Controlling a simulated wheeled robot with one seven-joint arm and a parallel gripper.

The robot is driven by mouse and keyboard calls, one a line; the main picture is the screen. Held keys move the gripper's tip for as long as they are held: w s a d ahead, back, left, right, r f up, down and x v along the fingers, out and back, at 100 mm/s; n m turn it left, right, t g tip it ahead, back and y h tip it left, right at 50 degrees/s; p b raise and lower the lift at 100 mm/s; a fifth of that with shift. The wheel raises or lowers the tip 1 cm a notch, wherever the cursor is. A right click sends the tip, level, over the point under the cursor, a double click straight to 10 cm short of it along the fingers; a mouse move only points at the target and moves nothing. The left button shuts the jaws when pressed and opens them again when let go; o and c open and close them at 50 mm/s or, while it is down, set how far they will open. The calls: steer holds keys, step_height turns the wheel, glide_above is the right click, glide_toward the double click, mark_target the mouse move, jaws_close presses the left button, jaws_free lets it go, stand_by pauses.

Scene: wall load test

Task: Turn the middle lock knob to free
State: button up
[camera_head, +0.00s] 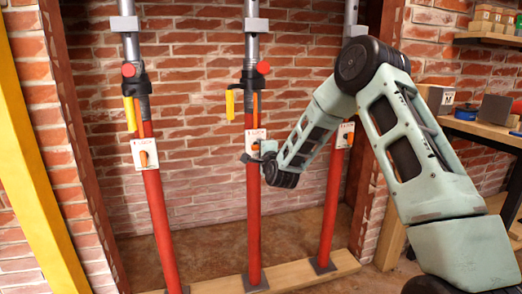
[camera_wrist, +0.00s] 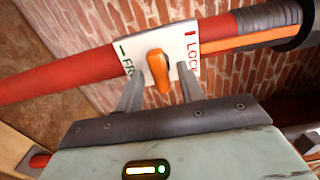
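The middle red post (camera_head: 253,215) carries a white plate (camera_head: 255,134) with an orange lock knob, which shows clearly in the wrist view (camera_wrist: 159,70). In the wrist view the plate reads FREE at its left end and LOCK at its right end. The knob lies roughly across the post, its handle toward my gripper. My gripper (camera_wrist: 158,74) is open, with one finger on each side of the knob and a visible gap on both sides. In the head view my gripper (camera_head: 256,157) is at the middle plate, and the wrist hides part of the knob area.
A left post (camera_head: 160,215) and a right post (camera_head: 328,215) carry similar plates and orange knobs. Yellow handles (camera_head: 230,104) hang beside the left and middle posts. The posts stand on a wooden beam (camera_head: 300,277) before a brick wall. A cluttered workbench (camera_head: 480,128) is at right.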

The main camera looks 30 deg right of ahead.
steer(key=p+v, duration=0.1)
steer(key=v, duration=1.6)
steer(key=shift+s, duration=0.25)
steer(key=shift+a+r, duration=0.1)
steer(key=shift+a, duration=0.05)
